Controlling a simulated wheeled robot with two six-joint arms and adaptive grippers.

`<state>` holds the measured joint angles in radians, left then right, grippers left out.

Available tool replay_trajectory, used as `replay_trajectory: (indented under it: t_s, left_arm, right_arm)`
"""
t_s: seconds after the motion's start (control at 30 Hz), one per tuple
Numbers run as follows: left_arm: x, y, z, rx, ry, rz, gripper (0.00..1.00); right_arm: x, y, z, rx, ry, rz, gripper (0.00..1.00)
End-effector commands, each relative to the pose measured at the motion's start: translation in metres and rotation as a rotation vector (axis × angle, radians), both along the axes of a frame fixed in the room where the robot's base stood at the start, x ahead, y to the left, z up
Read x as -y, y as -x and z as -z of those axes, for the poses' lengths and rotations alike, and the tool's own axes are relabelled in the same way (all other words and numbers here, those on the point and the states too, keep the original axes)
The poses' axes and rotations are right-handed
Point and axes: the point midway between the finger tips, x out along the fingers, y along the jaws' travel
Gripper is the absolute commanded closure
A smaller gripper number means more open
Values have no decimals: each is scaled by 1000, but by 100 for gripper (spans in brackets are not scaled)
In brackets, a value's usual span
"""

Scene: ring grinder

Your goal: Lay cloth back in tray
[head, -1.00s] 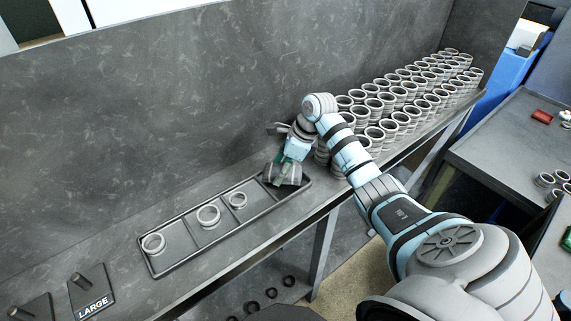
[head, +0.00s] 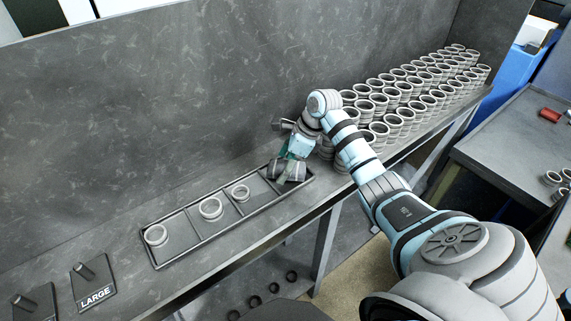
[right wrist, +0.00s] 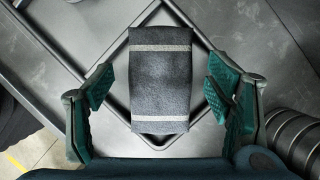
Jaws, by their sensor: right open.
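A dark grey cloth with two pale stripes (right wrist: 160,78) lies in the right-hand end compartment of the long black tray (head: 190,252). In the right wrist view it lies between the fingers of my right gripper (right wrist: 158,92), with a gap on each side. Its far end reaches close to the tray's rim. My right gripper is open, low over this compartment, and also shows in the head view (head: 287,171). In the head view the gripper partly hides the cloth. My left gripper is out of view.
Stacked rings (head: 400,100) stand close right of my gripper. A back wall (head: 180,110) rises behind the bench. A LARGE-labelled post stand (head: 93,287) is at left.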

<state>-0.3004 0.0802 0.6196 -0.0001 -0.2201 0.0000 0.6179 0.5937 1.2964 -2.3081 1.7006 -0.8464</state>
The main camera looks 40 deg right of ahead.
Motion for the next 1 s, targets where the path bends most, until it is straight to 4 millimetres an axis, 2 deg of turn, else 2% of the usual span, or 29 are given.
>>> replay_trajectory:
  t_s: [0.17, 0.27, 0.3, 0.6, 0.7, 1.0]
  left_arm:
    - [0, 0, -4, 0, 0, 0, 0]
    - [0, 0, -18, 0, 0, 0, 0]
    - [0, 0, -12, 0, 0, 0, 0]
    - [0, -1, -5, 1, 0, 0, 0]
    - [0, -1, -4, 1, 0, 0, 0]
    - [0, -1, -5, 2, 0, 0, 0]
  right_arm:
    - [0, 0, -4, 0, 0, 0, 27]
    - [0, 0, -20, 1, 1, 0, 27]
    - [4, 2, -25, 5, 4, 0, 27]
    - [27, 26, -100, 3, 3, 1, 27]
    - [31, 31, -116, 3, 2, 0, 27]
    - [32, 34, -123, 0, 0, 0, 27]
